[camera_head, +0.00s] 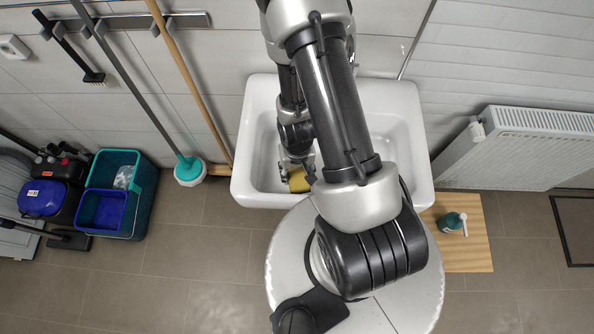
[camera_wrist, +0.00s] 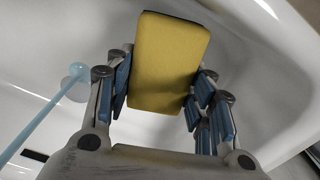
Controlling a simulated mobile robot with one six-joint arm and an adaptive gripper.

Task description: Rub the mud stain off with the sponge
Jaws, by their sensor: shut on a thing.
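A yellow sponge (camera_wrist: 170,62) with a dark backing edge is held between the blue-padded fingers of my gripper (camera_wrist: 163,90). In the head view the sponge (camera_head: 299,180) shows low inside the white sink (camera_head: 407,130), near its front wall, with my gripper (camera_head: 296,168) around it. The sink's white inner wall (camera_wrist: 60,35) fills much of the wrist view. I cannot tell whether the sponge touches the sink. I cannot make out a mud stain in either view; my arm and the sponge hide part of the basin.
A light blue, thin streak or rod (camera_wrist: 38,122) ends at a pale round spot in the basin. A mop (camera_head: 188,170) and a wooden handle (camera_head: 190,80) lean left of the sink. Blue and teal buckets (camera_head: 120,185) stand farther left. A radiator (camera_head: 520,148) is at right.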

